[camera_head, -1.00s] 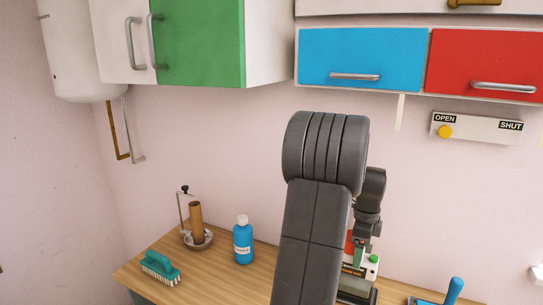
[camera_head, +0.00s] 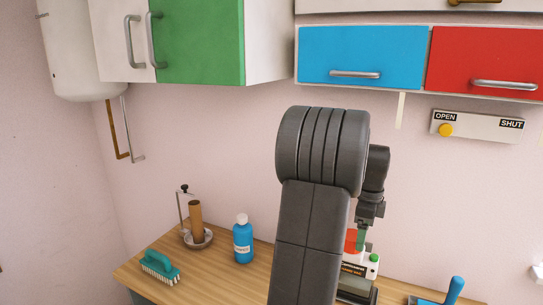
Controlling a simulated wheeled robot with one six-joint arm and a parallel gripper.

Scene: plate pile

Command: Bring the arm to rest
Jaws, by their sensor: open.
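My arm rises in the middle of the head view, with its bulky dark grey elbow uppermost. My gripper (camera_head: 361,240) hangs behind it on the right, pointing down, small and partly hidden by the arm. It is open, with greenish finger parts showing. It is just above or in front of a small appliance (camera_head: 357,269) with a red part, a green button and a dark base. I cannot tell the exact gap. I see nothing held.
A wooden counter (camera_head: 215,275) carries a teal brush (camera_head: 160,267), a holder with a brown roll (camera_head: 195,222), a blue bottle (camera_head: 243,240) and a blue-handled thing (camera_head: 455,290). Cupboards (camera_head: 198,43) and blue and red drawers (camera_head: 362,58) hang above. An OPEN/SHUT panel (camera_head: 477,127) is on the wall.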

